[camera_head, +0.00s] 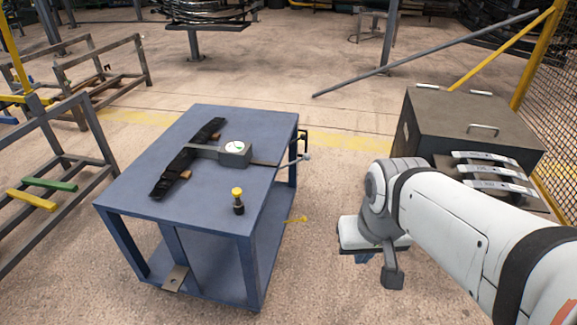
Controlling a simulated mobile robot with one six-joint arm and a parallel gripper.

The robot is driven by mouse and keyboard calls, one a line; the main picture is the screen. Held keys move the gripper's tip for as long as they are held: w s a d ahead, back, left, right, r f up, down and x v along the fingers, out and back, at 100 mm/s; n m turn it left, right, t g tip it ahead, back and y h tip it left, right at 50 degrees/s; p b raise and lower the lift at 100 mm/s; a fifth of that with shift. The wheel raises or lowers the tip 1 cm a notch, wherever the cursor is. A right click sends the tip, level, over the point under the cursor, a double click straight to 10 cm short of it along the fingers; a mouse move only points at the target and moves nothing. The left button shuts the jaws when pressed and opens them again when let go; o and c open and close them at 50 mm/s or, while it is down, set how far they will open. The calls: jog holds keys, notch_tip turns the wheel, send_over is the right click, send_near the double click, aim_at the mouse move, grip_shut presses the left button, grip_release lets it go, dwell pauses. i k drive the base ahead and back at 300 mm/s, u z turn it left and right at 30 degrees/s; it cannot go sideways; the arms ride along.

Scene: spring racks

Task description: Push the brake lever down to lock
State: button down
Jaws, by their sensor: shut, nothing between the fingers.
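A blue metal cart (140,200) stands left of centre. A small yellow lever (297,219) sticks out from its right side, low by the lower shelf; I take it to be the brake lever, and its exact angle is too small to tell. My gripper (392,279) hangs at the end of my white arm, to the right of the lever and apart from it, pointing down. It is shut and empty. My own wrist and arm hide part of the floor around it.
On the cart top lie a black strip (170,172), a grey block (236,154) with a round dial, and a yellow-capped black piece (238,201). A dark box (440,118) with handles stands at right. Steel racks (62,150) stand left. Floor between cart and gripper is clear.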

aim_at(304, 219)
jog(key=u, duration=0.05)
jog(key=i, duration=1.1)
jog(key=z, duration=0.5)
